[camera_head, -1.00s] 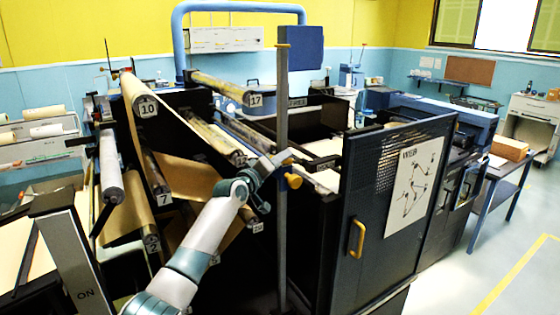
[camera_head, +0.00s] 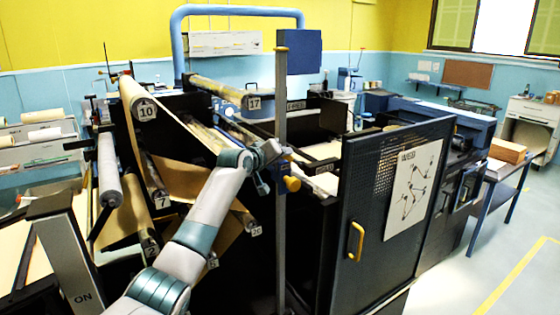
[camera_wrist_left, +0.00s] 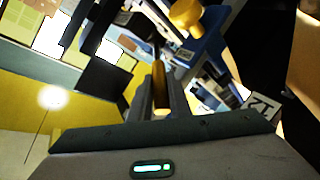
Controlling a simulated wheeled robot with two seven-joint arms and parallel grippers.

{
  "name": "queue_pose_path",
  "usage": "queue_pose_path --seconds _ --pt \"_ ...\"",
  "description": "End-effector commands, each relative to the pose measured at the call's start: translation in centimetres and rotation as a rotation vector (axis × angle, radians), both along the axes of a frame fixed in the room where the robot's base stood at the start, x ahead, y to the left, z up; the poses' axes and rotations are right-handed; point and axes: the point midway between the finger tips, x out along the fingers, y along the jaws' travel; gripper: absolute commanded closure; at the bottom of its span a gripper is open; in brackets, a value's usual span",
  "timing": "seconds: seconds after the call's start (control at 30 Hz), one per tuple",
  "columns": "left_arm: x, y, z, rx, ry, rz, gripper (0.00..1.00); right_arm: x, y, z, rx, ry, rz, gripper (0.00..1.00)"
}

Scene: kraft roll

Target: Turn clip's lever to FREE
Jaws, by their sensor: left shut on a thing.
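The clip (camera_head: 285,171) is a small blue-grey piece on the upright grey post, with a yellow knob (camera_head: 292,184) at its lower side. In the left wrist view the clip's blue body (camera_wrist_left: 205,45) and its yellow knob (camera_wrist_left: 186,13) lie just beyond my fingers. My left gripper (camera_head: 281,156) is at the clip, reaching in from the left. In the left wrist view, my left gripper (camera_wrist_left: 161,94) is shut on a slim yellow lever (camera_wrist_left: 159,80). I cannot read any lever marking. My right gripper is not in view.
The grey post (camera_head: 281,110) stands in front of the dark roll machine. Numbered rollers, including the one marked 7 (camera_head: 154,180), and brown paper lie left of and behind my arm. A dark door (camera_head: 385,230) with a yellow handle (camera_head: 356,240) is at right. Open floor lies farther right.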

Motion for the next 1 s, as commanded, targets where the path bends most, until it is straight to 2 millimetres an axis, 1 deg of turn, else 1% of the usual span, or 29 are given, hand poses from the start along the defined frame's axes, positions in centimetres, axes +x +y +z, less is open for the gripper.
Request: queue_pose_path --seconds 0.03,0.1,0.3,0.5,1.0 --pt "0.2 -0.3 0.8 0.031 0.019 0.0 1.0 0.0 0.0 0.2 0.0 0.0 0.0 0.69" --pt "0.4 -0.6 1.1 0.076 0.053 -0.001 1.0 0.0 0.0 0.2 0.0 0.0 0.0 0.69" --pt "0.9 -1.3 1.9 0.177 0.128 0.0 1.0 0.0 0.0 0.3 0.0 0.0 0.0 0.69" --pt "1.3 -1.8 2.3 0.242 0.174 0.0 1.0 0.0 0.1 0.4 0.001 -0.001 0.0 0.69" --pt "1.5 -2.0 2.4 0.273 0.195 0.0 1.0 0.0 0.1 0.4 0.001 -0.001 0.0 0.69"
